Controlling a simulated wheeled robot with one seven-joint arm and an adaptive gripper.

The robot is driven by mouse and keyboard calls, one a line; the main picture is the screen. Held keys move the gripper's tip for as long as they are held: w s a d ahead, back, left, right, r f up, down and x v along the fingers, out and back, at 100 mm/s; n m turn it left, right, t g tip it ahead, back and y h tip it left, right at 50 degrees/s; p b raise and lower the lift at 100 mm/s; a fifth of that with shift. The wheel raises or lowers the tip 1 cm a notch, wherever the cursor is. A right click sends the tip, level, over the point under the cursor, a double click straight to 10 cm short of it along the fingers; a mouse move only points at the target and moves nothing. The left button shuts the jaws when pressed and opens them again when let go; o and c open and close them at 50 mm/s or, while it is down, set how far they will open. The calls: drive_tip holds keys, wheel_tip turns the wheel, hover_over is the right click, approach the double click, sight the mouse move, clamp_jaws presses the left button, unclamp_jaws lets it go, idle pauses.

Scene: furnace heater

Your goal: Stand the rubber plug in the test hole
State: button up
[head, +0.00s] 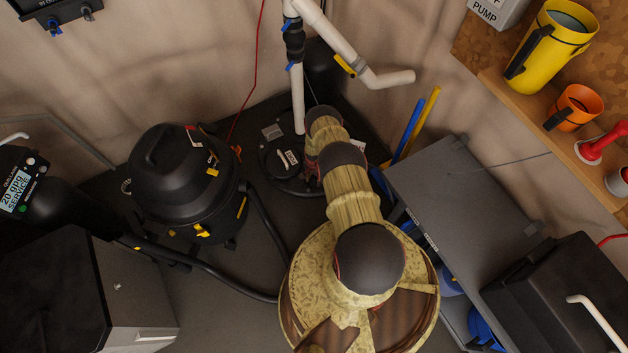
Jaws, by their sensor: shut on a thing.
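My arm reaches from the bottom middle of the head view toward the back. Its links hide my gripper, so I cannot see the fingers or anything held in them. I cannot make out the rubber plug. A round black lid (285,176) lies on the floor beyond and left of the arm, with a white pipe rising from it and a small white label on top. The arm covers its right part. I cannot pick out the test hole; it may be hidden by the arm.
A black shop vacuum (186,180) with a hose (205,268) stands left of the arm. A grey cabinet (460,190) stands at right. A wooden shelf (545,125) holds a yellow jug (553,45), an orange cup (573,107) and a red item (601,143). White pipes (335,38) hang at the back.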

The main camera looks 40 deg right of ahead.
drive_tip(key=o, duration=1.3)
drive_tip(key=shift+o, duration=0.2)
drive_tip(key=shift+r, duration=6)
